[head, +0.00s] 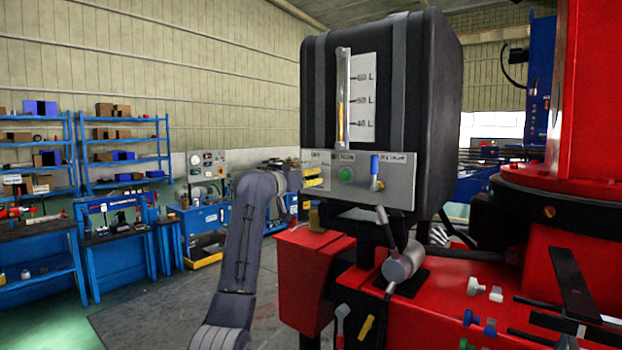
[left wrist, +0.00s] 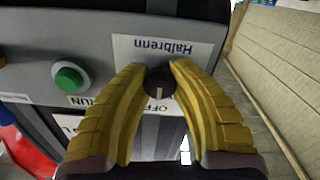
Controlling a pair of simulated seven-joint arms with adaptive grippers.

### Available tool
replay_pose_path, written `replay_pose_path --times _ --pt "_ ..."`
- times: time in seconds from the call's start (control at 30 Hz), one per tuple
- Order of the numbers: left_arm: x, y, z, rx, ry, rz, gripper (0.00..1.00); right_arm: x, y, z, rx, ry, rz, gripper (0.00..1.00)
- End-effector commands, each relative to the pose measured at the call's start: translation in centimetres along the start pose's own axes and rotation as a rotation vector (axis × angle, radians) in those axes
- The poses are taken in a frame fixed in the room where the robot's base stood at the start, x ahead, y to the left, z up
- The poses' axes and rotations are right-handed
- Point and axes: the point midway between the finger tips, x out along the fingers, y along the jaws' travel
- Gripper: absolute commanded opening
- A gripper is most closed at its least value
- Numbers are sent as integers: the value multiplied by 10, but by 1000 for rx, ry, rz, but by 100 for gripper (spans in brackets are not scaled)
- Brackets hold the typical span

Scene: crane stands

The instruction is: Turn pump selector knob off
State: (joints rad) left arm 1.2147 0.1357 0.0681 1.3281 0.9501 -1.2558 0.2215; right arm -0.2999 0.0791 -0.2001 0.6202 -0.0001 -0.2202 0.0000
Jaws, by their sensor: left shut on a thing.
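The selector knob (left wrist: 160,86) is a small dark round knob with a pale pointer line, on the grey control panel (head: 400,193). In the left wrist view, the label beside it appears upside down and the pointer line looks about upright. My left gripper (left wrist: 160,70) has its two yellow fingers on either side of the knob and is shut on it. In the head view my left gripper (head: 314,177) is at the panel's left end, and its fingers hide the knob. My right gripper is not in view.
A green button (head: 345,174) and a blue-handled valve (head: 375,165) are right of the knob on the panel. Above is the black tank (head: 415,90) with a level gauge (head: 343,95). A metal cylinder with a lever (head: 404,263) stands below on the red crane body.

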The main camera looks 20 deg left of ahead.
Motion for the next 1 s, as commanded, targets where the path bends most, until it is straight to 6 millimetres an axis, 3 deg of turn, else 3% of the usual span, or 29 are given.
replay_pose_path --times 0.13,0.17,0.43,0.77,1.0 --pt "2 -1 6 1 -11 -1 0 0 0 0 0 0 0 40" --pt "2 -1 6 1 -12 -1 25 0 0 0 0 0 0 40" --pt "1 0 4 2 -7 0 56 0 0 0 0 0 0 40" --pt "-2 0 2 2 -3 0 56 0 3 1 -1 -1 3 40" --pt "-28 -2 2 5 -3 -2 56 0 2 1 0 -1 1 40"
